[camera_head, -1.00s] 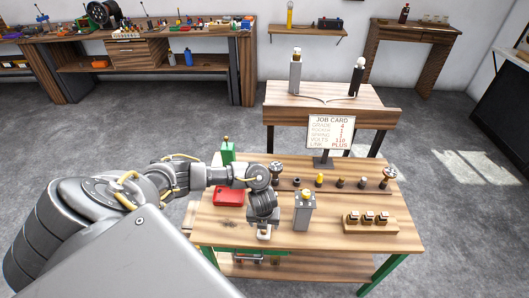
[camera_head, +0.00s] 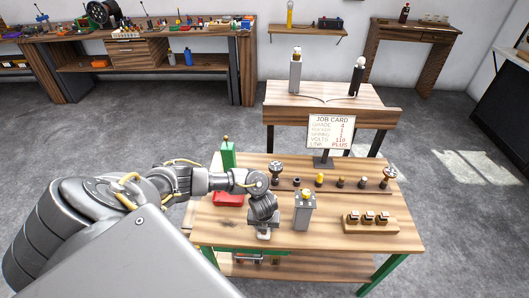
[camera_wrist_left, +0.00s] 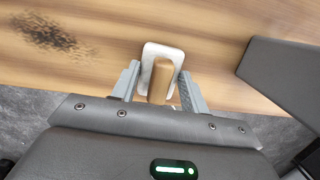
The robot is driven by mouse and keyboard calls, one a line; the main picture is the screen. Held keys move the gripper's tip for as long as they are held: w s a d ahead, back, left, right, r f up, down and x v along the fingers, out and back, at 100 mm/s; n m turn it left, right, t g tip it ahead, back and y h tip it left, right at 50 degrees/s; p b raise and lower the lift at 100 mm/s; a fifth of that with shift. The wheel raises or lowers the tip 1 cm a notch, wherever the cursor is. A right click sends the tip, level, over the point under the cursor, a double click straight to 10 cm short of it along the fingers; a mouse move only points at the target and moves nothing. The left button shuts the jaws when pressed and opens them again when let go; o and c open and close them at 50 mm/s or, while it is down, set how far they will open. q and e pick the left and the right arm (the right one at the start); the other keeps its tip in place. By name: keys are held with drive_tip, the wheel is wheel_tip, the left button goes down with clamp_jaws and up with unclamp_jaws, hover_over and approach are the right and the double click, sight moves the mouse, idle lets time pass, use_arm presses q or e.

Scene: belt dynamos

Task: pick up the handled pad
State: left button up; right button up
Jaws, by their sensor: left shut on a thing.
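The handled pad (camera_wrist_left: 147,57) is a pale, rounded slab with a brown wooden handle (camera_wrist_left: 161,78). In the left wrist view it lies between the two fingers of my left gripper (camera_wrist_left: 158,82), which is shut on it by the handle. In the head view my left gripper (camera_head: 263,230) points down at the front part of the wooden bench (camera_head: 325,238). The pad is mostly hidden under the gripper there. My right gripper is not in view.
A grey block with a brass top (camera_head: 304,212) stands close to the right of my left gripper. A red tray (camera_head: 229,199) and green block (camera_head: 228,154) are to its left. Several small parts stand behind, near a job card (camera_head: 331,132). A wooden rack (camera_head: 371,228) is at right.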

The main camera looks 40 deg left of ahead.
sight(257, 235)
use_arm(q)
drive_tip(key=shift+r, duration=0.1)
drive_tip(key=shift+r, duration=0.65)
drive_tip(key=s+r+p, duration=0.4)
drive_tip(key=s+r, duration=0.7)
drive_tip(key=s, duration=0.3)
drive_tip(key=shift+a+r, duration=0.2)
drive_tip(key=shift+r, duration=0.05)
